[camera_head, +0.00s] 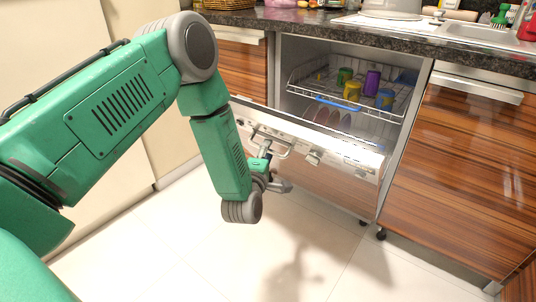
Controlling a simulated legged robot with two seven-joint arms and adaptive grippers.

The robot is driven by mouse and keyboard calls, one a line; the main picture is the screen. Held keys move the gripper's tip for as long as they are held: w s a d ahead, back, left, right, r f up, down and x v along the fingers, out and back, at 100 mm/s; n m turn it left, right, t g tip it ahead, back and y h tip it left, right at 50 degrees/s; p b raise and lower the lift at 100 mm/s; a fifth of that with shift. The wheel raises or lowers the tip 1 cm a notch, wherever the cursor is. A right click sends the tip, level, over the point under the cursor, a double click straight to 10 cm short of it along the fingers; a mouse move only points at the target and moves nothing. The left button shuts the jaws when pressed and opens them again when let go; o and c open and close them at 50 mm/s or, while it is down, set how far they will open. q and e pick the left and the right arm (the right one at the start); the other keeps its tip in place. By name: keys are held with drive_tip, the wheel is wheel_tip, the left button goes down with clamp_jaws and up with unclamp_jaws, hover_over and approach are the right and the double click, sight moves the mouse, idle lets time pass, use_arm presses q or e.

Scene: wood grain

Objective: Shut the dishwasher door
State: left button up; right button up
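The dishwasher door (340,166) is partly open, tilted out and down from the cabinet, with its bright upper panel facing up toward me. A metal handle (271,138) shows on its outer face. My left gripper (275,176) is low at the left part of the door, close to the handle, partly hidden by my own green forearm and wrist. Whether it touches the handle, and whether its fingers are open or shut, I cannot tell. The dishwasher rack (303,87) inside holds several coloured cups, and dishes show below it. My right gripper is not in view.
Striped wood cabinets (460,165) stand to the right, with another section left of the dishwasher. A dark counter (330,24) with a sink (480,36) runs above. The pale tiled floor (200,255) in front of the door is clear.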

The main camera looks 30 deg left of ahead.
use_arm(q)
drive_tip(key=shift+w+a, duration=0.15)
drive_tip(key=shift+w, duration=0.25)
clamp_jaws()
drive_tip(key=shift+r, duration=0.1)
